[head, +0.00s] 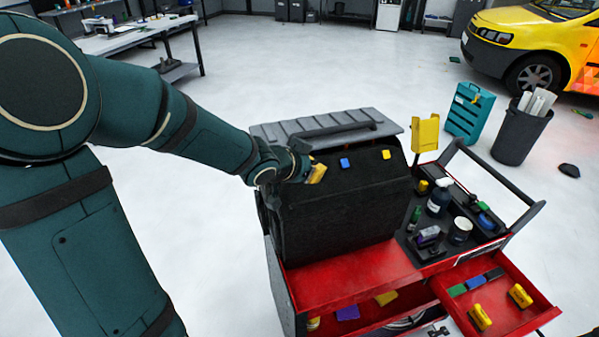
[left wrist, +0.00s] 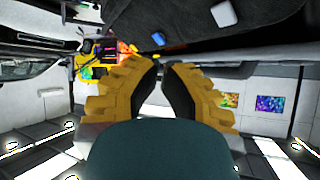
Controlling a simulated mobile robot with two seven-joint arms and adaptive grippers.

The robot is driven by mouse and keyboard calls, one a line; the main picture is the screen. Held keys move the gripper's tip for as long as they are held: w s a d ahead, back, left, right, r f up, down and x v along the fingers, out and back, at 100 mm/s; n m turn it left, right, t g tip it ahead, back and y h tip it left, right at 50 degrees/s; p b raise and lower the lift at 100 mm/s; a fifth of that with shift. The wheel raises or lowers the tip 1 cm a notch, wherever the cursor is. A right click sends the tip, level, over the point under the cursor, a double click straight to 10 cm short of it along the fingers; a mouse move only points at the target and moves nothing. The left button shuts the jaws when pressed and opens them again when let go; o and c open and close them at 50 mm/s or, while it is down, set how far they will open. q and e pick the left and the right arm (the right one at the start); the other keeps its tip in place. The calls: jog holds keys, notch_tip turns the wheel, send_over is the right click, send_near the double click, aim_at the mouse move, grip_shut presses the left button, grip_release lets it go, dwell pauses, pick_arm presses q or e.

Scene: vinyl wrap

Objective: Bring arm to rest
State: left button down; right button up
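My left arm comes in from the left in the head view. Its gripper (head: 316,173) is beside the upper left of the black tool bag (head: 345,215), near the blue piece on it. In the left wrist view my left gripper (left wrist: 160,72) shows two yellow ribbed fingers with black inner pads. A narrow gap shows between the tips, with nothing held. The blue piece (head: 344,162) also shows above the fingers in the left wrist view (left wrist: 158,38). A yellow piece (head: 386,154) sits further right on the bag. My right gripper is not in view.
The bag stands on a red tool cart (head: 350,280) with an open drawer (head: 535,310) at right. Bottles (head: 438,198) stand on its side tray. A bin (head: 521,135), teal case (head: 468,112) and yellow car (head: 535,40) are behind.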

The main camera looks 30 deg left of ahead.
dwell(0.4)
pick_arm(q)
jog(key=s+d+f+n+g+b, duration=0.15)
jog(key=d+f, duration=0.25)
jog(key=f, duration=0.4)
jog(key=s+d+f+g+h+b, duration=0.15)
jog(key=d+f, duration=0.25)
jog(key=f, duration=0.4)
jog(key=s+d+f+n+g+y+b, duration=0.1)
jog(key=d+f+g, duration=0.15)
jog(key=f, duration=0.55)
jog(key=s+d+f+n+g+h+b, duration=0.1)
jog(key=s+d+f+n+g+b, duration=0.1)
jog(key=s+d+f, duration=0.7)
notch_tip(320, 180, down, 4)
jog(key=s+g, duration=0.1)
jog(key=s, duration=0.1)
jog(key=shift+s+f+h, duration=0.15)
jog(key=shift+s+h, duration=0.2)
jog(key=shift+s, duration=0.05)
jog(key=shift+d+g, duration=0.1)
jog(key=shift+g, duration=0.15)
jog(key=c, duration=1.7)
grip_release()
grip_shut()
